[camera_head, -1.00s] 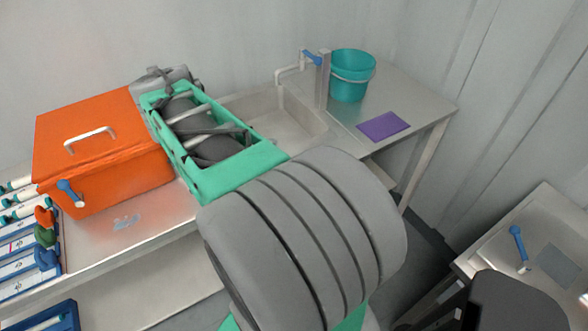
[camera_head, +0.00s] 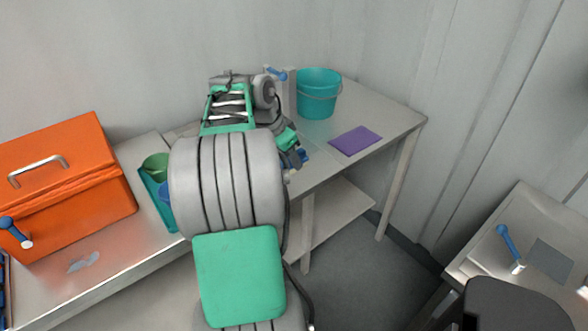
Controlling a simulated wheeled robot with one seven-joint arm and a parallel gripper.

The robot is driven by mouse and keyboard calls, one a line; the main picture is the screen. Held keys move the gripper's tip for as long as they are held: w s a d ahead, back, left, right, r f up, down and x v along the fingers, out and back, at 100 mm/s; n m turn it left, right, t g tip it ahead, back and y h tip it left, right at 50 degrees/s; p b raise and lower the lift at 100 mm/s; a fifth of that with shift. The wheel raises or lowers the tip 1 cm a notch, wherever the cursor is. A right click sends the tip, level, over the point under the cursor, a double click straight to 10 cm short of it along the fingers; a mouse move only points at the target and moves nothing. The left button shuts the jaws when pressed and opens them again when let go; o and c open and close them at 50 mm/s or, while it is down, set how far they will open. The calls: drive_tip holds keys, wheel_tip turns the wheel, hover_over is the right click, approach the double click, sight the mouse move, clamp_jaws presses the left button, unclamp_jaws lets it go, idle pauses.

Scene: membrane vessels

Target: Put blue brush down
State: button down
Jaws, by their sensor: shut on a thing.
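My gripper (camera_head: 294,158) is out over the steel counter, beside the sink area and left of the purple mat. It is shut on a small blue thing (camera_head: 303,156), apparently the blue brush, mostly hidden by my wrist. A pale bit shows just below it. I cannot tell whether it touches the counter. Another blue-handled brush (camera_head: 507,243) with a pale head lies on the right table, beside a grey square. A similar blue handle (camera_head: 14,231) with a pale end shows at the front of the orange box.
The purple mat (camera_head: 356,140) lies flat on the counter (camera_head: 398,117), with bare steel around it. A teal bucket (camera_head: 318,94) stands behind. The orange box (camera_head: 62,190) and a teal tray (camera_head: 157,200) holding a green cup (camera_head: 156,166) are left of my arm.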

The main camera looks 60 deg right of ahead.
drive_tip(key=x, duration=0.4)
drive_tip(key=w+x, duration=0.1)
drive_tip(key=x, duration=0.1)
drive_tip(key=shift+s+d+f+p, duration=0.1)
drive_tip(key=shift+d+f+p, duration=0.1)
drive_tip(key=shift+d+p, duration=0.2)
drive_tip(key=shift+f, duration=0.45)
drive_tip(key=c, duration=0.9)
unclamp_jaws()
